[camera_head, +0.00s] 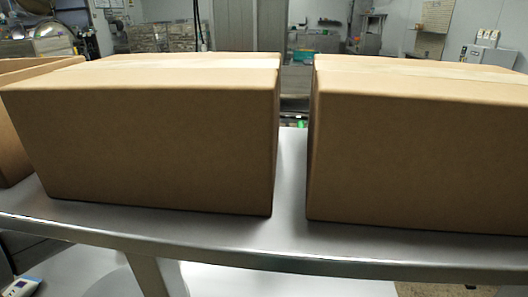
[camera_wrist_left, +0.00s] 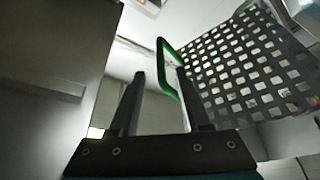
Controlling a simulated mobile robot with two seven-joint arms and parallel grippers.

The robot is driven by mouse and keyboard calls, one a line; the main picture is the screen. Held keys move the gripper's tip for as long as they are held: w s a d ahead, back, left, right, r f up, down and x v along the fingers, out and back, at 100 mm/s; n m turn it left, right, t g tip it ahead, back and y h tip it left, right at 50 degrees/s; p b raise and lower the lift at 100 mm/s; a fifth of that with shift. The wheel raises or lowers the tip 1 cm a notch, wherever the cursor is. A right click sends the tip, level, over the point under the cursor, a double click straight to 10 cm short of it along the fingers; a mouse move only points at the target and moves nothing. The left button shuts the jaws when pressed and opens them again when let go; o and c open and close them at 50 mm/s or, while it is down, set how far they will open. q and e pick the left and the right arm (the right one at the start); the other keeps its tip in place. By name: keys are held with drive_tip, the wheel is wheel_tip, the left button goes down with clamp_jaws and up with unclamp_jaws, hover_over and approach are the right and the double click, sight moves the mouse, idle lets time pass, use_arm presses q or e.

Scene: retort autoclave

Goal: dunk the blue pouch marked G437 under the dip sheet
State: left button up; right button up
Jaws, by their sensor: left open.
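My left gripper (camera_wrist_left: 160,76) shows in the left wrist view, its two dark fingers apart with nothing clearly held between them. A green loop handle (camera_wrist_left: 167,60) stands close by the right finger; I cannot tell whether they touch. A dark perforated sheet (camera_wrist_left: 245,68) with rows of square holes lies to the right of the handle; it may be the dip sheet. I see no blue pouch and no G437 marking in either view. Neither gripper shows in the head view, and my right gripper is in no frame.
Two closed cardboard boxes, left (camera_head: 160,140) and right (camera_head: 420,150), stand on a metal table (camera_head: 290,235) with a narrow gap between them. They hide most of what is behind. Another box (camera_head: 12,140), open, is at the far left. A grey panel (camera_wrist_left: 45,90) fills the wrist view's left.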

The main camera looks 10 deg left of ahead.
use_arm(q)
drive_tip(key=x, duration=0.8)
drive_tip(key=shift+w+d+r, duration=0.1)
drive_tip(key=shift+w+d, duration=0.05)
drive_tip(key=shift+d, duration=0.2)
clamp_jaws()
idle(0.9)
